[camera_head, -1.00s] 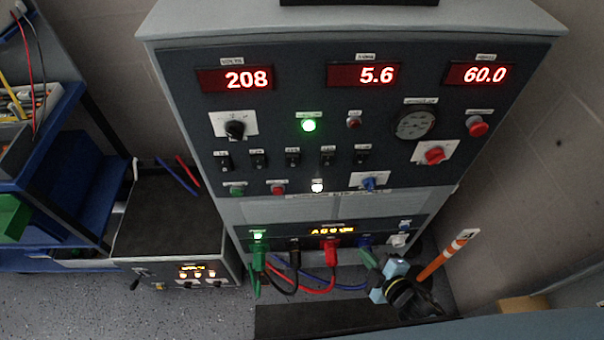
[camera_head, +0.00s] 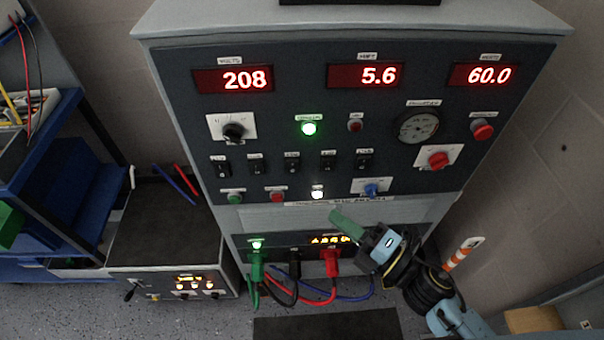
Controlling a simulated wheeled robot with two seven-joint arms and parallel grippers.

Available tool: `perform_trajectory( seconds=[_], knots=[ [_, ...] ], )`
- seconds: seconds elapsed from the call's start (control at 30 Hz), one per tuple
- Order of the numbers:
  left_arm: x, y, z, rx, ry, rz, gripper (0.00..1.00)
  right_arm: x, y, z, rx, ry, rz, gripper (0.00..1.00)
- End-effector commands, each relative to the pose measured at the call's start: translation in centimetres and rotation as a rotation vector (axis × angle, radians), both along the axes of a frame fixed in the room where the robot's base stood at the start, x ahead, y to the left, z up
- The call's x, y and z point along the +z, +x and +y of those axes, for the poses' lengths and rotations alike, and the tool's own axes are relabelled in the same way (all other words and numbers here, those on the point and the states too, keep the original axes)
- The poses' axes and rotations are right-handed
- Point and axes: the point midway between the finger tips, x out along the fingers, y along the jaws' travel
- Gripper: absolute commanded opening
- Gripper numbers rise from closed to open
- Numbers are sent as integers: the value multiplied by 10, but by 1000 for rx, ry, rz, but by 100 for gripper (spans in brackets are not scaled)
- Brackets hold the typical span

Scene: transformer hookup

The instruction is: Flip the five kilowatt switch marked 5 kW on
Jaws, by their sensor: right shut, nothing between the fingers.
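A row of several black toggle switches runs across the middle of the dark cabinet panel (camera_head: 178,85). The row goes from the leftmost switch (camera_head: 222,169) to the rightmost switch (camera_head: 364,160). Each has a small white label above it, too blurred to read, so I cannot tell which is marked 5 kW or how each is set. My right gripper (camera_head: 336,217) has green fingertips and is shut and empty. It is below the switch row, in front of the lower panel, pointing up and left. My left gripper is out of view.
Red displays read 208, 5.6 and 60.0. A green lamp (camera_head: 308,128) is lit. Red knobs (camera_head: 438,160) sit at the right. Plugged cables (camera_head: 318,301) hang below. A smaller box (camera_head: 150,230) stands left, an orange-white post (camera_head: 466,253) right.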

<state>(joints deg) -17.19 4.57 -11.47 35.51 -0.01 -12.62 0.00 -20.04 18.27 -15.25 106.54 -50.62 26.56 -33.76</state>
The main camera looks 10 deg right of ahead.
Motion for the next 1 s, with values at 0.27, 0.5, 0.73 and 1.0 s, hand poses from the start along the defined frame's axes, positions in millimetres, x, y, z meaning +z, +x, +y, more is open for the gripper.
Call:
perform_trajectory(
  seconds=[0.27, 0.5, 0.73, 1.0],
  knots=[
    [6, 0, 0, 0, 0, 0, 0, 6, 30, 26, -1, 4, -2, 0],
    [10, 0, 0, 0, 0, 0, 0, 10, 68, 62, -1, 4, -2, 0],
    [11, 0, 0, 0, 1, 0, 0, 13, 100, 66, -1, 1, -1, 0],
    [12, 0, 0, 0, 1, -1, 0, 13, 112, 65, -1, 2, 1, 0]
  ],
)
